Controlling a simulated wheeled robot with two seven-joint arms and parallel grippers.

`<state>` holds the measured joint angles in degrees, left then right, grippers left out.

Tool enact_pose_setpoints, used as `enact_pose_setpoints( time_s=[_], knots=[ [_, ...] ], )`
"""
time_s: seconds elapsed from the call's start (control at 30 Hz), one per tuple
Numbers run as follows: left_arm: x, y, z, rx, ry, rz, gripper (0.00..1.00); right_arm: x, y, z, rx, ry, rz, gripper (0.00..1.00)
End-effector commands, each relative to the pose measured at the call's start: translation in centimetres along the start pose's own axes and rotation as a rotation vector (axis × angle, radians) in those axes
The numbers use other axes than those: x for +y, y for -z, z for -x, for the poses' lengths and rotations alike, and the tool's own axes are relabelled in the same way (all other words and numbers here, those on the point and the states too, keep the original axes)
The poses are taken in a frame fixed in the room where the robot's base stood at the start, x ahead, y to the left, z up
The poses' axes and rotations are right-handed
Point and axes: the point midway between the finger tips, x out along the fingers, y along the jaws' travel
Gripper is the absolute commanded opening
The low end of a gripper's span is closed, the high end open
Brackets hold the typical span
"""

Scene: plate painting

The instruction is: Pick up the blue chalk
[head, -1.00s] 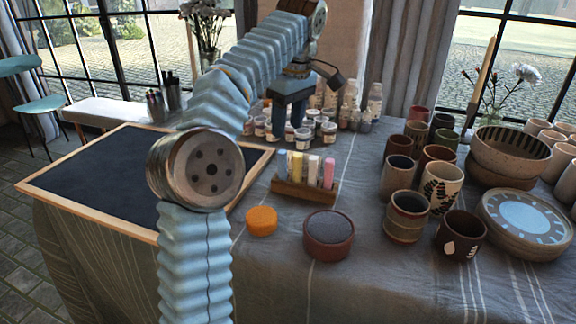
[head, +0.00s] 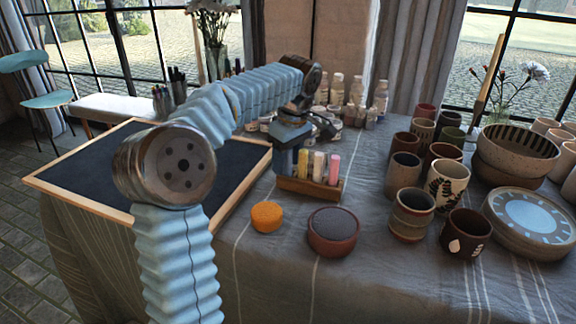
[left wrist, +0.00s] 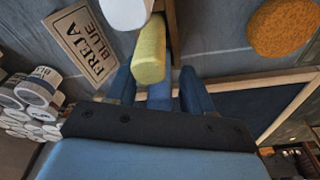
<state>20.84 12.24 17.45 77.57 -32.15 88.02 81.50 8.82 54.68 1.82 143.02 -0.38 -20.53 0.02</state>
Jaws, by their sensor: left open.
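My left gripper (left wrist: 158,92) is open, with one finger on each side of the blue chalk. In the head view my left gripper (head: 285,160) points down at the left end of the wooden chalk holder (head: 310,188) and largely covers the blue chalk. The pink chalk (head: 334,168) stands at the holder's right end. My right gripper is not in view.
A framed blackboard (head: 90,175) lies to the left. Mugs (head: 412,215) and bowls stand on the right. Small paint jars stand behind. A "FREJA BLUE" card (left wrist: 85,45) lies near the chalks.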

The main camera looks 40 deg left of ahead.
Motion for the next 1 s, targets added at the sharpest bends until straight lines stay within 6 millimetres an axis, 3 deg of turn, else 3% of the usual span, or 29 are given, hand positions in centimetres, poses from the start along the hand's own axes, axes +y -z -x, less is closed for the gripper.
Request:
enact_pose_setpoints(
  time_s=[0.07, 0.3, 0.4, 0.77, 1.0],
  knots=[
    [0.0, 0.0, 0.0, 0.0, 0.0, 0.0, 0.48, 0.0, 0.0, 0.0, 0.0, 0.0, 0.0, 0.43],
    [0.0, 0.0, 0.0, 0.0, 0.001, 0.0, 0.11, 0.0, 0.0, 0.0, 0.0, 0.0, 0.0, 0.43],
    [0.0, 0.0, 0.0, 0.0, 0.001, 0.0, 0.0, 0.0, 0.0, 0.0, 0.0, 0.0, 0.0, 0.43],
    [0.0, 0.1, 0.4, 0.0, 0.001, 0.0, 0.0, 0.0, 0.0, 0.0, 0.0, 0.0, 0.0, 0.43],
    [-0.1, 0.5, 3.5, 0.001, -0.003, 0.001, 0.0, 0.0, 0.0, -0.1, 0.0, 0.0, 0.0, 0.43]
  ],
)
